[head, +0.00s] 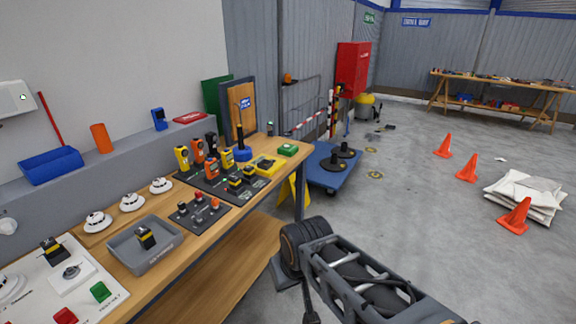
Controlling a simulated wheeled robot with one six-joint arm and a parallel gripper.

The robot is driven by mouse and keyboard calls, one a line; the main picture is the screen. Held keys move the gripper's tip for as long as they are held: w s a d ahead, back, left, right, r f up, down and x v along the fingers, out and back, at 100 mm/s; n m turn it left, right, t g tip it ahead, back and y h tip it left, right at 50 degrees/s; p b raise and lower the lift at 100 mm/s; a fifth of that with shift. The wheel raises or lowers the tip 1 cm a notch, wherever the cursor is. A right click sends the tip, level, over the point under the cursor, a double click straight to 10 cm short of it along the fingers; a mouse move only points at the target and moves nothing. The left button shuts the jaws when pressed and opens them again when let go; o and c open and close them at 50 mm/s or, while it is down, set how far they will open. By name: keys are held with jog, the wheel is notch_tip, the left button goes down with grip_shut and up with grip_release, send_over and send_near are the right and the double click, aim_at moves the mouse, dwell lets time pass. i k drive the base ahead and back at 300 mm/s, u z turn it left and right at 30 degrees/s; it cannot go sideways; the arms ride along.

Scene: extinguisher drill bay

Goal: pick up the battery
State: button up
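Several small black blocks with yellow bands look like batteries; I cannot tell which one the task means. Another block (52,249) is on the white board (95,275) at the near left. More such blocks (235,183) are on a dark mat beside several yellow and orange handheld devices (182,157). My arm is folded at the lower middle, right of the bench and apart from it. My gripper is not visible.
White domed detectors (132,202) and a small mat with red and grey knobs (198,208) are on the bench. A blue cart (328,172) stands past its far end. Orange cones (467,168) and white sheets (525,195) are at right. The floor between is clear.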

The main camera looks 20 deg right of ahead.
aim_at(248, 171)
jog(key=z, duration=0.3)
jog(key=i, duration=1.4)
jog(key=u, duration=0.7)
